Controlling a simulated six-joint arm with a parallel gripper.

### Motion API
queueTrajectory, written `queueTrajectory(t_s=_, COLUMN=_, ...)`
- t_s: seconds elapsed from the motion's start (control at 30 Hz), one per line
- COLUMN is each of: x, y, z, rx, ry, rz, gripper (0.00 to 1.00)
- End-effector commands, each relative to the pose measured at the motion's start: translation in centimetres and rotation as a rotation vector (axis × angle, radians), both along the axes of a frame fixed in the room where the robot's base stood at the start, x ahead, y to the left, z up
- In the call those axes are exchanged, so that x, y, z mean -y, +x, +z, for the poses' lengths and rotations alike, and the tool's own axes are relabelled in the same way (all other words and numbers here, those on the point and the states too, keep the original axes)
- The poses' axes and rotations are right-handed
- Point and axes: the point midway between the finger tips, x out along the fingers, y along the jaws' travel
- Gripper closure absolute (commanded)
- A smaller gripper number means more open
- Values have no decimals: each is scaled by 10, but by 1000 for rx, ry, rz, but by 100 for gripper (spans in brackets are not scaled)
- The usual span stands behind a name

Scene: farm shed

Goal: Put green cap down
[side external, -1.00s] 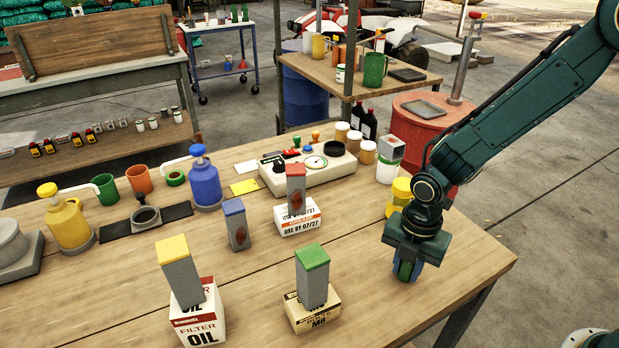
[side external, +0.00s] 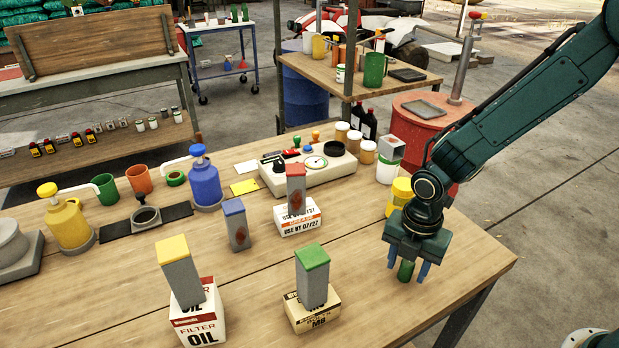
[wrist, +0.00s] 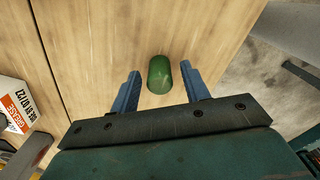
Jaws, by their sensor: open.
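The green cap (side external: 406,270) stands on the wooden table near its right end. It also shows in the wrist view (wrist: 159,74), between the blue fingers with a gap on each side. My gripper (side external: 408,272) is open above and around the cap, pointing down. In the wrist view my gripper (wrist: 163,80) has both fingertips apart and empty of contact. A grey block with a green top (side external: 312,276) stands on a small carton to the left of the gripper.
A yellow container (side external: 399,196) stands just behind my gripper. A carton with a red-topped block (side external: 297,218) and an oil filter box (side external: 197,322) are to the left. The table's right edge (side external: 480,277) is close; the wood in front is clear.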

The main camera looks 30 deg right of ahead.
Motion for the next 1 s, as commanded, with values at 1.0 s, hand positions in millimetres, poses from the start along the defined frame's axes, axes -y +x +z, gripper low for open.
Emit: queueTrajectory(t_s=1.0, x=0, y=0, z=114, rx=1, ry=0, rz=2, gripper=54)
